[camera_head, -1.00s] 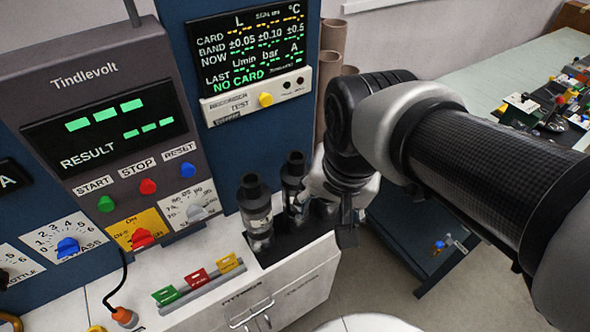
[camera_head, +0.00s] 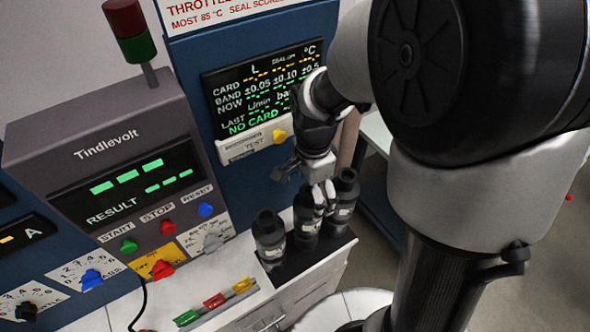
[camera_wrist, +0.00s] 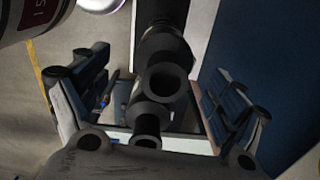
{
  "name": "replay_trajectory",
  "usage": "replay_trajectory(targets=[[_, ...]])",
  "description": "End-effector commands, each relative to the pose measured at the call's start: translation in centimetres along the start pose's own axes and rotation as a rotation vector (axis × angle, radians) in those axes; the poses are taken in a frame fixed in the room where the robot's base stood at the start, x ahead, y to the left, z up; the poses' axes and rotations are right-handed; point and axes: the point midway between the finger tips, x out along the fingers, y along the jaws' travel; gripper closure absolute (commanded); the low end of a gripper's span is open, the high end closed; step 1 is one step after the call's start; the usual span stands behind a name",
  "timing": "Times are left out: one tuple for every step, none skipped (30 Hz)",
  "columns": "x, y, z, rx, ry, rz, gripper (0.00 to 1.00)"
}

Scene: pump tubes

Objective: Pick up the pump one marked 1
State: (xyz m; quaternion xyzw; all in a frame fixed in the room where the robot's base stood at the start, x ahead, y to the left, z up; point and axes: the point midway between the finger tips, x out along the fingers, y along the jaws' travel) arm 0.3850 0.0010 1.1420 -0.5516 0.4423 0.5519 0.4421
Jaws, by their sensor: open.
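Three dark, bottle-shaped pumps with narrow necks stand in a row on the cabinet's dark rack: a left pump (camera_head: 269,239), a middle pump (camera_head: 307,222) and a right pump (camera_head: 344,193). Their pale labels are too small to read, so I cannot tell which is marked 1. My gripper (camera_head: 325,192) is above the row, around the middle and right pumps. In the wrist view my gripper (camera_wrist: 152,105) is open, its fingers wide apart. Two dark round necks, one farther neck (camera_wrist: 166,80) and one nearer neck (camera_wrist: 147,127), show between the fingers. I cannot tell whether the fingers touch a pump.
The Tindlevolt console (camera_head: 110,165) stands at left, with a blue panel and lit display (camera_head: 262,90) behind the pumps. A rail of green, red and yellow clips (camera_head: 215,302) lies in front on the white cabinet top. Brown tubes (camera_head: 348,138) stand behind.

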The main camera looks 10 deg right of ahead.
Motion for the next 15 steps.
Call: replay_trajectory(targets=[[1.2,0.1,0.0,0.0,-0.001,0.004,0.12],[1.6,0.1,0.0,0.0,-0.001,0.004,0.12],[2.1,0.1,0.0,-0.001,-0.001,0.004,0.12],[2.4,0.1,0.0,-0.001,-0.001,0.002,0.12],[2.6,0.0,0.0,-0.001,0.0,0.001,0.12],[2.8,0.0,0.0,-0.001,0.0,0.001,0.12],[2.9,0.0,0.0,-0.001,0.0,0.001,0.12],[3.0,0.0,0.0,-0.001,0.0,0.001,0.12],[3.3,0.0,0.0,-0.001,0.0,0.001,0.12],[3.5,-0.1,0.0,-0.001,0.0,0.001,0.12],[3.9,-0.1,-0.1,-0.001,0.0,0.001,0.12],[4.5,-0.2,-0.1,-0.001,-0.001,0.002,0.12],[5.0,-0.2,-0.1,-0.001,-0.001,0.003,0.12],[5.5,-0.3,-0.2,-0.001,-0.001,0.003,0.12],[6.1,-0.4,-0.2,-0.001,-0.001,0.003,0.12]])
